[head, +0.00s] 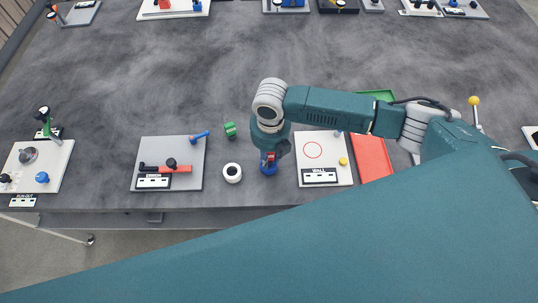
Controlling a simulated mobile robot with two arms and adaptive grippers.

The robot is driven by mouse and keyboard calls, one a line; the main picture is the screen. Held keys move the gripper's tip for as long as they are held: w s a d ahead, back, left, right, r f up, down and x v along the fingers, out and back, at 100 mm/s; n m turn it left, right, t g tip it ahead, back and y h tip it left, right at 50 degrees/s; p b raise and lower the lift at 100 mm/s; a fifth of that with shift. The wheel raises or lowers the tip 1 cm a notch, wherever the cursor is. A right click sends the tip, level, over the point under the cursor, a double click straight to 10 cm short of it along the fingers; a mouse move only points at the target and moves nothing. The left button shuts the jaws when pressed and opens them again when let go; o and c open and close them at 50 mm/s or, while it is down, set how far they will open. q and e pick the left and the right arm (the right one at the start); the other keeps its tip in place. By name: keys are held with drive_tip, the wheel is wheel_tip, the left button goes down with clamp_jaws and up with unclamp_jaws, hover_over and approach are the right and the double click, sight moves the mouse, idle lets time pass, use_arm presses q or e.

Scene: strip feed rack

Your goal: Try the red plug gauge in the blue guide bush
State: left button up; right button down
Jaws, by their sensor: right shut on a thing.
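My right gripper (270,154) points down near the front edge of the table and is shut on the red plug gauge (268,158). Only a small red part of the gauge shows between the fingers. The blue guide bush (268,170) stands on the table directly below the gripper in the picture, partly hidden by it. The gauge overlaps the bush in this view; I cannot tell whether its tip is inside the bush or just above it. My left gripper is not in view.
A white ring (232,173) stands just left of the bush, with a green piece (230,130) behind it. A grey board (190,146) is farther left. A white board (309,174) and a red tray (372,158) are to the right.

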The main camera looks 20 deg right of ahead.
drive_tip(key=shift+r, duration=0.15)
drive_tip(key=shift+r, duration=0.3)
drive_tip(key=shift+f, duration=0.55)
idle(1.3)
drive_tip(key=shift+r, duration=0.15)
drive_tip(key=shift+r, duration=0.35)
idle(1.5)
drive_tip(key=shift+f, duration=0.45)
drive_tip(key=shift+r, duration=0.1)
